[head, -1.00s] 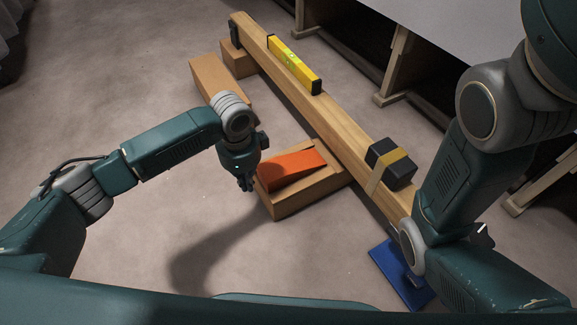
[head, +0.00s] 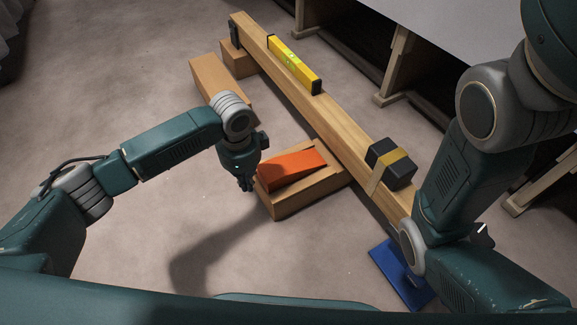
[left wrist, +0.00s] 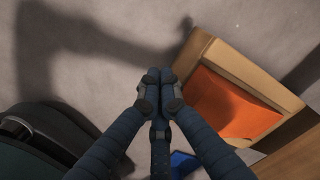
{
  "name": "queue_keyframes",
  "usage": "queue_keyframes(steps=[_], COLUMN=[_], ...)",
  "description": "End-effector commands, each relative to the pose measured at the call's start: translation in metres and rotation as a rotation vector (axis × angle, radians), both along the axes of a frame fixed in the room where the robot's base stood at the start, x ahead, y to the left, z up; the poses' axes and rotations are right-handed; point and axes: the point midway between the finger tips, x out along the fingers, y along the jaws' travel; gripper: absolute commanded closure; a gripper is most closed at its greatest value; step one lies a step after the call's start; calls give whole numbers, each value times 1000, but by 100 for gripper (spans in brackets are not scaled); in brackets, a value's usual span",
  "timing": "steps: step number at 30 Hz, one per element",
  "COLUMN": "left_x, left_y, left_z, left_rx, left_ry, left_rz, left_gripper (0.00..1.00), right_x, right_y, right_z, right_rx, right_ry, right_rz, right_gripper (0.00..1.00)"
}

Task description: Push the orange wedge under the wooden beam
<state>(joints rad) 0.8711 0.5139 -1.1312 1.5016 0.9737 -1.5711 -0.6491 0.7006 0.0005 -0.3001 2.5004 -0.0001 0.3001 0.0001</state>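The orange wedge (head: 291,169) lies on top of a wooden block (head: 310,192), its narrow end toward the wooden beam (head: 330,126). It also shows in the left wrist view (left wrist: 226,104). Whether its tip reaches under the beam I cannot tell. My left gripper (head: 246,186) points down just left of the wedge's thick end, apart from it. In the left wrist view its fingertips (left wrist: 158,78) are together with nothing between them. My right arm reaches over the beam's near end, and its gripper is hidden behind its own links.
A yellow level (head: 294,64) and a black block with a tan strap (head: 391,163) sit on the beam. Another wooden block (head: 220,86) lies at the far left of the beam. A blue plate (head: 396,272) is on the floor near my right arm. The floor to the left is clear.

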Motion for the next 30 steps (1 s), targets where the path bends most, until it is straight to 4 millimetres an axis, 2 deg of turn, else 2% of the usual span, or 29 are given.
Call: queue_keyframes(steps=[5, 30], left_x=[2, 26], left_y=[-2, -37], left_z=[0, 0], left_rx=[0, 0], left_ry=[0, -1], left_rz=[0, 0], left_gripper=[100, 100], right_x=[0, 1], right_y=[0, 0], right_z=[0, 2], right_rx=[0, 0], right_ry=[1, 2], right_rz=[0, 0], right_gripper=[100, 100])
